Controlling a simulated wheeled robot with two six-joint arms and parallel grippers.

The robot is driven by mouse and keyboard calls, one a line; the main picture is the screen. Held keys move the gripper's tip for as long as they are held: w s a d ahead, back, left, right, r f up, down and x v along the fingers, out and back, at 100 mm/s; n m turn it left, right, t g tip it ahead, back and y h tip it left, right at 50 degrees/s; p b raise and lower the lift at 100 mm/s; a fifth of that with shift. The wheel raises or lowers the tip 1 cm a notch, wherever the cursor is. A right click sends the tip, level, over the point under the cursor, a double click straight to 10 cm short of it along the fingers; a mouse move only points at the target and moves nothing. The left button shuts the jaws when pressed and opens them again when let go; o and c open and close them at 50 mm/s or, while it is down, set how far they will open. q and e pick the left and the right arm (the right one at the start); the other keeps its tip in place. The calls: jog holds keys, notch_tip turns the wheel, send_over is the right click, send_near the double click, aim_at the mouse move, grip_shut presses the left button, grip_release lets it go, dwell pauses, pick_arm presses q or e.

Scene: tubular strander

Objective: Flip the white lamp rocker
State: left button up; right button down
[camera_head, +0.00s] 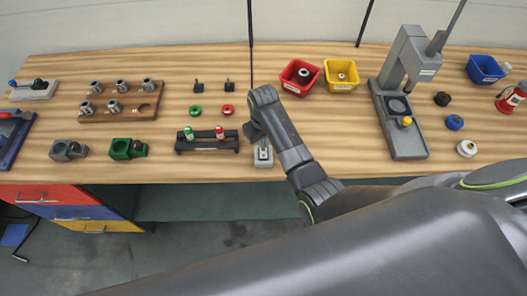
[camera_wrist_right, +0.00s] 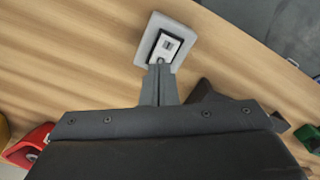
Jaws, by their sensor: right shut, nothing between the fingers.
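The white lamp rocker (camera_wrist_right: 168,47) sits in a dark frame on a light grey switch box (camera_head: 264,163) near the front edge of the bench. The box also shows at the top of the right wrist view (camera_wrist_right: 188,34). My right gripper (camera_head: 260,141) reaches down from above, right at the box. In the right wrist view its closed fingertips (camera_wrist_right: 160,68) are at the near edge of the rocker frame and overlap it. Whether they touch it I cannot tell. The gripper is shut and empty. My left gripper is not in view.
A dark rack (camera_head: 207,140) with green and red pieces stands just left of the box. A red bin (camera_head: 300,77) and a yellow bin (camera_head: 341,76) stand behind on the right. A grey press (camera_head: 405,130) stands farther right. Bare wood lies between box and press.

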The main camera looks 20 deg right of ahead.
jog(key=shift+f+b, duration=0.45)
jog(key=shift+f, duration=0.5)
dwell(0.8)
notch_tip(320, 180, up, 2)
jog(key=shift+r+p, duration=0.25)
jog(key=shift+p, duration=0.9)
jog(key=shift+r, duration=2.3)
